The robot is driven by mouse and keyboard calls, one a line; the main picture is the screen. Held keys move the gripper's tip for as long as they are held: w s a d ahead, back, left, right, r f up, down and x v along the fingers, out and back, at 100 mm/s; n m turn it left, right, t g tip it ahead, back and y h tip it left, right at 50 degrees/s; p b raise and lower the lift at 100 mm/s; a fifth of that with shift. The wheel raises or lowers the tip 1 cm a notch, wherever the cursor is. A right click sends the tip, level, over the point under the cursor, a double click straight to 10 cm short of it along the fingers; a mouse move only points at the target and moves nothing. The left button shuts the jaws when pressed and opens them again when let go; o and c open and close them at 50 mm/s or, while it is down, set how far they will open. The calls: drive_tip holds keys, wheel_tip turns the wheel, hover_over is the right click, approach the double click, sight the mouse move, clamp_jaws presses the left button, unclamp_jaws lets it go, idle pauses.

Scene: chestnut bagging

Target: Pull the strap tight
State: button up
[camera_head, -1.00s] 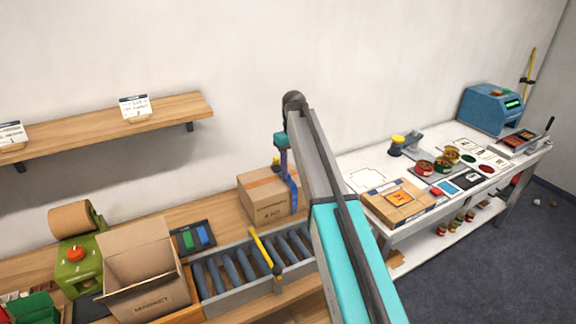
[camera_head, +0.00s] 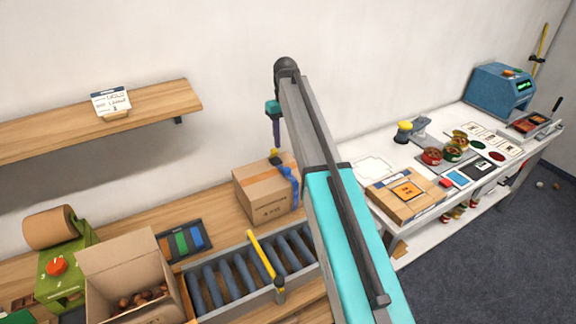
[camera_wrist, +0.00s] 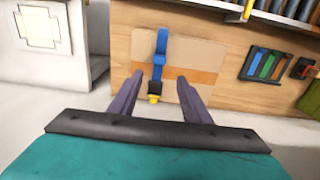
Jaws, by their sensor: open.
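A closed cardboard box (camera_head: 262,197) stands on the wooden bench, with a blue strap (camera_head: 289,178) over its right part. In the wrist view the box (camera_wrist: 200,55) has the strap (camera_wrist: 161,52) running down it to a dark buckle and a yellow end (camera_wrist: 154,98). My gripper (camera_head: 275,148) is above the back of the box in the head view. In the wrist view my gripper (camera_wrist: 160,76) is open, its two purple fingers on either side of the strap with gaps. The strap's far side is hidden.
A roller conveyor (camera_head: 245,268) with a yellow bar is in front of the box. An open carton (camera_head: 125,268) holds chestnuts. A dark tray (camera_head: 184,240) with coloured strips lies left of the box. A white table (camera_head: 375,165) with cans and a flat carton stands at the right.

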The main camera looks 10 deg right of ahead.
sight(287, 168)
drive_tip(key=shift+d+f+b, duration=0.1)
drive_tip(key=shift+f+b, duration=3.4)
drive_tip(key=shift+f, duration=3.45)
clamp_jaws()
